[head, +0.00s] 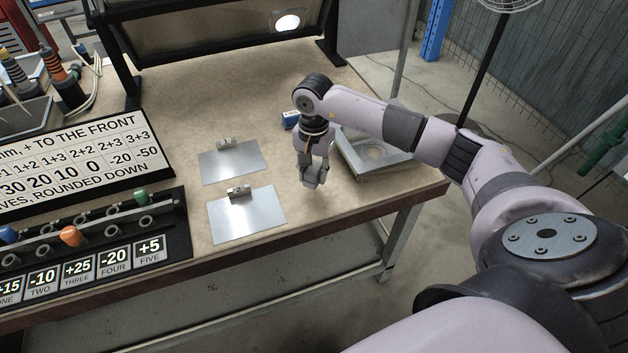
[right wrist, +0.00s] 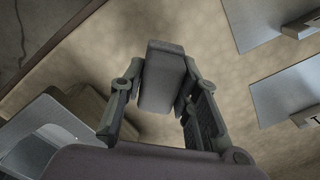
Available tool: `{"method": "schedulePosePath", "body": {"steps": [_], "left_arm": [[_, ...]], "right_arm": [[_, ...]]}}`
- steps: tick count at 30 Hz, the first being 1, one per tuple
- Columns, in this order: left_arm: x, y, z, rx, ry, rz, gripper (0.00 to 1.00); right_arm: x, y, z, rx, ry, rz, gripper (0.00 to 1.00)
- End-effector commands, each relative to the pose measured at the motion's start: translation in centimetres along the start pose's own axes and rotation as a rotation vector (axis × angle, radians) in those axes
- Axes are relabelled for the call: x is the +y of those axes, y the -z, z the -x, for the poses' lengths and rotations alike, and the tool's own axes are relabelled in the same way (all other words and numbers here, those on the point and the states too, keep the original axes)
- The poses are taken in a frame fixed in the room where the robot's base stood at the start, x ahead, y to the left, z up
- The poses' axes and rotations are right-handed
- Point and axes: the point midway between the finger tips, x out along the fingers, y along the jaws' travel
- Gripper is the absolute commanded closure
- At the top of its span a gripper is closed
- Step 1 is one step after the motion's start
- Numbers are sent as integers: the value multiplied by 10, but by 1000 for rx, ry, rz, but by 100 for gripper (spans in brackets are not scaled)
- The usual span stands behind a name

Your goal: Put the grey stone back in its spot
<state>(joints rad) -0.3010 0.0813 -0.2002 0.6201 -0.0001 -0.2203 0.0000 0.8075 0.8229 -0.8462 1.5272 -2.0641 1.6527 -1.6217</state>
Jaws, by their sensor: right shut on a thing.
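My right gripper (head: 313,168) is shut on the grey stone (head: 311,180), a block-like piece that hangs below its fingers. It seems to be above the table's right part, near the front edge; the exact height is hard to tell. In the right wrist view the stone (right wrist: 162,75) sits between the two fingers (right wrist: 160,105), with one finger on each side. My left gripper is not in view.
A grey tray (head: 394,163) with a round shape inside stands right of my gripper, partly behind my arm. A small blue item (head: 290,120) lies behind the gripper. Two metal plates (head: 247,217) (head: 229,167) with small blocks lie to the left. Number boards (head: 75,160) fill the far left.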

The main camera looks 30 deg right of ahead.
Motion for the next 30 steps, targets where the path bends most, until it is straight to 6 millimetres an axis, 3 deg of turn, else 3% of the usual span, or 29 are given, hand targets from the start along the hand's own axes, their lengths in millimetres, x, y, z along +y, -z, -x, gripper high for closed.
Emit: {"method": "schedulePosePath", "body": {"steps": [9,21,22,30], "left_arm": [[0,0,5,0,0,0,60],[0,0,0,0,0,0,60],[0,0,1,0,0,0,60],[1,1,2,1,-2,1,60]], "right_arm": [[1,-1,-39,-2,-3,-1,100],[0,0,-47,1,0,0,100],[0,0,-46,0,0,0,69],[0,0,-45,0,-1,0,51]]}}
